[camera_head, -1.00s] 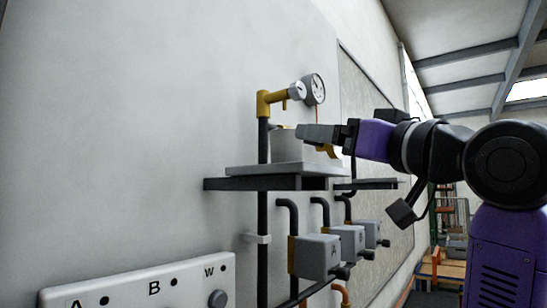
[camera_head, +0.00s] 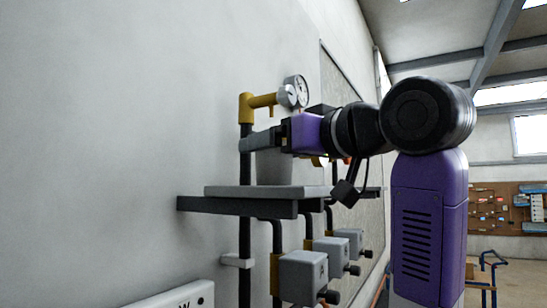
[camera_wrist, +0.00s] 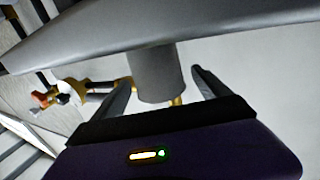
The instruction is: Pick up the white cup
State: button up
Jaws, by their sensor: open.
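The white cup (camera_head: 273,169), greyish in the shade, stands upright on a grey slab shelf (camera_head: 225,191) against the wall. In the head view my gripper (camera_head: 263,139) is level with the cup's upper part and covers its top. The wrist view looks inverted, with the shelf (camera_wrist: 225,25) at the top and the cup (camera_wrist: 156,74) extending down from it. There my gripper's (camera_wrist: 163,76) two fingers are spread, one on each side of the cup. I see gaps beside the cup, so it does not look clamped.
A yellow-capped pipe (camera_head: 246,108) with a round gauge (camera_head: 299,91) rises close behind the cup. Grey valve boxes (camera_head: 303,276) hang below the shelf. The wall (camera_head: 110,130) is close on the left. Open room lies at the right.

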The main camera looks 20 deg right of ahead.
jog(key=shift+w+a, duration=0.1)
jog(key=shift+w, duration=0.35)
jog(key=c, duration=1.6)
jog(key=shift+c, duration=0.2)
